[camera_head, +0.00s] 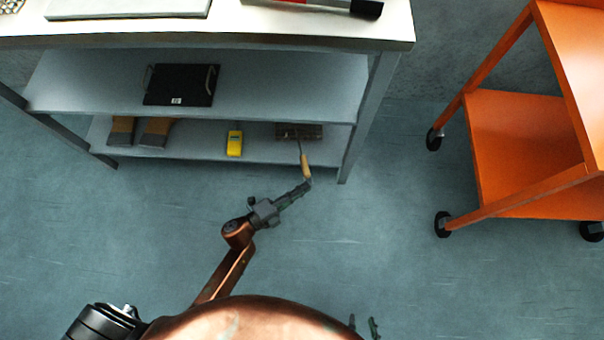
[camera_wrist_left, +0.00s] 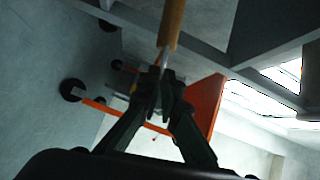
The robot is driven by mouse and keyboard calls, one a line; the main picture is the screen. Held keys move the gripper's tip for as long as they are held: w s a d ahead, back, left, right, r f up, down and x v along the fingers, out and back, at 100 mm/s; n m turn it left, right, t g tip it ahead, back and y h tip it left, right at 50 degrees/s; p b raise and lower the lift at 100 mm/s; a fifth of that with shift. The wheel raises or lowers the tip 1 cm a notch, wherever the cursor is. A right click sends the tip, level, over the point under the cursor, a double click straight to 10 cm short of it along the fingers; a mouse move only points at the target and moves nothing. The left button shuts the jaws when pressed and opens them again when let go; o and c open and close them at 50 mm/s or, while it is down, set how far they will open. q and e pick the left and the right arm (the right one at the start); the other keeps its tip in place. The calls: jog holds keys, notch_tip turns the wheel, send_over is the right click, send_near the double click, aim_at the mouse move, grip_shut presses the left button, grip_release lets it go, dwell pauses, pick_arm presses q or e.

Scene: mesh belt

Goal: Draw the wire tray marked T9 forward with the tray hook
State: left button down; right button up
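The tray hook (camera_head: 306,167) has a wooden handle and a thin metal rod. My left gripper (camera_head: 306,184) is shut on its near end, below the lower shelf's front edge. The left wrist view shows the handle (camera_wrist_left: 171,24) beyond the closed fingertips (camera_wrist_left: 164,77). The rod runs up to a brown, mesh-like tray (camera_head: 290,129) on the lower shelf, at the right. I cannot tell whether the tip touches or catches it. No T9 mark is readable. My right gripper (camera_head: 363,326) shows only as two separated fingertips at the bottom edge, apparently empty.
A black tray (camera_head: 180,82) with side handles and a small label lies on the middle shelf. A yellow device (camera_head: 235,143) and two brown-grey objects (camera_head: 157,130) sit on the lower shelf. A shelf leg (camera_head: 357,140) stands right of the hook. An orange cart (camera_head: 515,140) stands further right.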

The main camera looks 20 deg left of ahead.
pick_arm(q)
jog(key=shift+s+d+p, duration=0.65)
jog(key=shift+s+d, duration=0.25)
jog(key=shift+s, duration=2.25)
jog(key=shift+w+a, duration=0.25)
jog(key=shift+w, duration=0.65)
jog(key=shift+w+a, duration=0.3)
jog(key=shift+w, duration=0.55)
jog(key=shift+w+a, duration=0.25)
jog(key=shift+w, duration=0.65)
pick_arm(e)
jog(key=shift+w+r, duration=0.2)
jog(key=shift+r, duration=0.45)
pick_arm(q)
jog(key=shift+r, duration=0.2)
pick_arm(e)
jog(key=shift+r, duration=0.15)
pick_arm(q)
notch_tip(320, 180, up, 8)
jog(key=p, duration=0.7)
pick_arm(e)
notch_tip(320, 180, up, 9)
jog(key=w+t, duration=0.1)
jog(key=w, duration=0.1)
jog(key=shift+w, duration=0.4)
